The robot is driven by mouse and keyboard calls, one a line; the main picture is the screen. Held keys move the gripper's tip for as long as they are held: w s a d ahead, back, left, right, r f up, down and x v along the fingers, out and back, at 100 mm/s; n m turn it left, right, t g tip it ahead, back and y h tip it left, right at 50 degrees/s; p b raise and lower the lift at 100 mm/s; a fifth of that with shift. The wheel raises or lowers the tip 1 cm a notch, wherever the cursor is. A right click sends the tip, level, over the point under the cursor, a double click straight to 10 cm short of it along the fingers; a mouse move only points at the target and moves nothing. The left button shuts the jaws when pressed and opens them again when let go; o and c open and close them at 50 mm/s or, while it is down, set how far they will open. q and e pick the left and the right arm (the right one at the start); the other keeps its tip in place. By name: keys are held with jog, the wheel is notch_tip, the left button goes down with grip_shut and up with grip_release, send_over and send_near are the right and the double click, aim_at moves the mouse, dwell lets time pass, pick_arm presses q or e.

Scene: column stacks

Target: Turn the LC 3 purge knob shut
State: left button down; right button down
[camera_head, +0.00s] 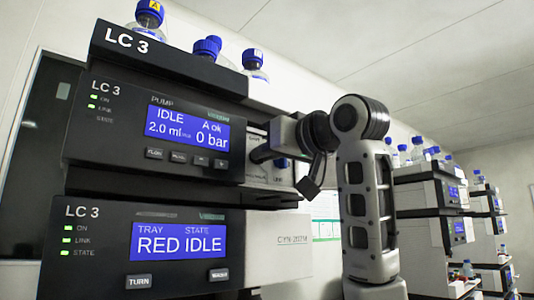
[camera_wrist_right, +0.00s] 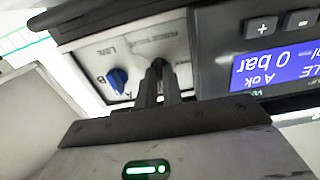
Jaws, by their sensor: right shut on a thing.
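The LC 3 pump module (camera_head: 100,135) shows "IDLE", "A ok", "2.0 ml/min" and "0 bar" on its blue screen. My right gripper (camera_head: 257,152) reaches in from the right to the pale panel beside that screen. In the right wrist view the two dark fingers of my right gripper (camera_wrist_right: 160,80) are close together against the panel, shut on the purge knob. The knob is almost wholly hidden between the fingers, so its angle cannot be told. My left gripper is not in view.
A blue selector knob (camera_wrist_right: 117,80) marked "B" and "LINE" sits close beside the fingers. Below the pump is the LC 3 tray module (camera_head: 100,270), reading "RED IDLE". Blue-capped bottles (camera_head: 206,48) stand on top. More instrument stacks (camera_head: 425,195) stand at the right.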

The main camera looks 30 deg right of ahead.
jog(key=c, duration=1.5)
grip_release()
jog(key=shift+c, duration=0.2)
